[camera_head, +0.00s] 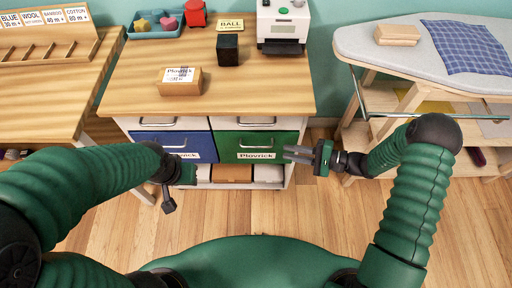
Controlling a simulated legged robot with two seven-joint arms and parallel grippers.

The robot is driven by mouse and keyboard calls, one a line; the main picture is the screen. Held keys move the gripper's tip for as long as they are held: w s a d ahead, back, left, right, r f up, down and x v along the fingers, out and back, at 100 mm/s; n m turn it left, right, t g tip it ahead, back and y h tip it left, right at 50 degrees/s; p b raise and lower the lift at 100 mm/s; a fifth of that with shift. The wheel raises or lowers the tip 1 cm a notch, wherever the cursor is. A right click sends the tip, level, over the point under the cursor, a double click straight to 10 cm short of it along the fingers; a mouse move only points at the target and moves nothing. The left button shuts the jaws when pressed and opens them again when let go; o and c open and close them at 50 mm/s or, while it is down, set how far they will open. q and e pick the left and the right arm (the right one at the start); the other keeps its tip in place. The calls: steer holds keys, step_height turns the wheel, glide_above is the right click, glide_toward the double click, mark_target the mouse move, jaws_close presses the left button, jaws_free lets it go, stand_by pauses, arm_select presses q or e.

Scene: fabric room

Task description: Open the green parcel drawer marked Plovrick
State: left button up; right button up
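The green drawer (230,147) is in the right half of the cabinet front, below a white drawer. It carries a white label reading Plovrick (256,156) and a pale bar handle, and it looks shut. My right gripper (290,154) is at the drawer's right edge, its fingers pointing left with a narrow gap between them. It appears open and empty; whether it touches the drawer is unclear. My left gripper (170,203) hangs in front of the blue drawer's lower left, and its fingers cannot be made out clearly.
A blue drawer (204,147) with a similar label is left of the green one. A small box labelled Plovrick (180,82), a black cube (228,49) and a white machine (283,25) stand on the wooden top. An ironing board (400,42) is at right. Floor in front is clear.

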mark_target(256, 147)
steer(key=b+x, duration=0.1)
steer(key=x, duration=0.5)
steer(key=b+x, duration=0.1)
steer(key=x, duration=0.4)
steer(key=shift+w+a+f, duration=0.15)
steer(key=shift+a+f, duration=0.15)
steer(key=shift+w+a, duration=0.15)
steer(key=shift+a, duration=0.45)
steer(key=shift+d, duration=0.1)
jaws_close()
steer(key=shift+f, duration=0.1)
